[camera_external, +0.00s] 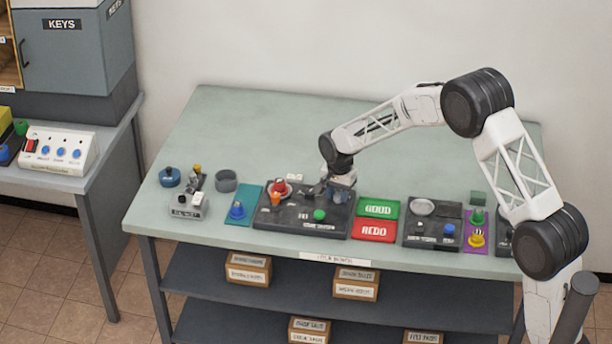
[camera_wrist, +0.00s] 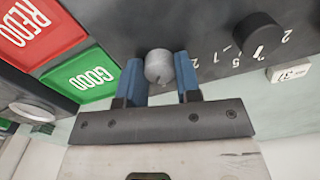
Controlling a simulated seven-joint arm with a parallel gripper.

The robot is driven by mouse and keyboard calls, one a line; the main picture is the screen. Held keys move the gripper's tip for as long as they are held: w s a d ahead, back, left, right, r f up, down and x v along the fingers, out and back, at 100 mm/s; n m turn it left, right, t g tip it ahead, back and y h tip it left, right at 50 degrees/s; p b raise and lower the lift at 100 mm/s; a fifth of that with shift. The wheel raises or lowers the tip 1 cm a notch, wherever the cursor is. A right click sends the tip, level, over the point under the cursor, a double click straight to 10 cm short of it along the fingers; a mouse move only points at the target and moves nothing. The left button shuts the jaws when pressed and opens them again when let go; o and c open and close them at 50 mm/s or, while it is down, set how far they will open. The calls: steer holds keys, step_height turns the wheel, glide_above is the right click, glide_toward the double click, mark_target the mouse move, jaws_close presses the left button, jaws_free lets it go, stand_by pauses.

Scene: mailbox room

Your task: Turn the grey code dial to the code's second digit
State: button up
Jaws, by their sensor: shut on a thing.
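The grey code dial (camera_wrist: 158,68) is a small round knob on a dark panel, in the middle of the wrist view. My gripper (camera_wrist: 160,82) has one blue finger on each side of it and is shut on it. The dial's mark and the digits around it are mostly hidden by the fingers. In the external view my gripper (camera_external: 340,190) is low over the back right of the dark panel (camera_external: 270,222) and hides the dial. A small white card (camera_wrist: 290,69) by the panel's edge carries characters that look like 31.
A black dial (camera_wrist: 258,34) with digits around it sits beside the grey one. Green GOOD (camera_external: 377,208) and red REDO (camera_external: 374,230) trays lie right of the panel. A green button (camera_external: 319,215) and a red knob (camera_external: 280,186) are on the panel. The table's back is clear.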

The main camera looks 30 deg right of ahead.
mark_target(338, 195)
steer(key=shift+m, duration=1.6)
steer(key=o, duration=0.9)
steer(key=shift+r, duration=0.1)
steer(key=shift+r, duration=3.85)
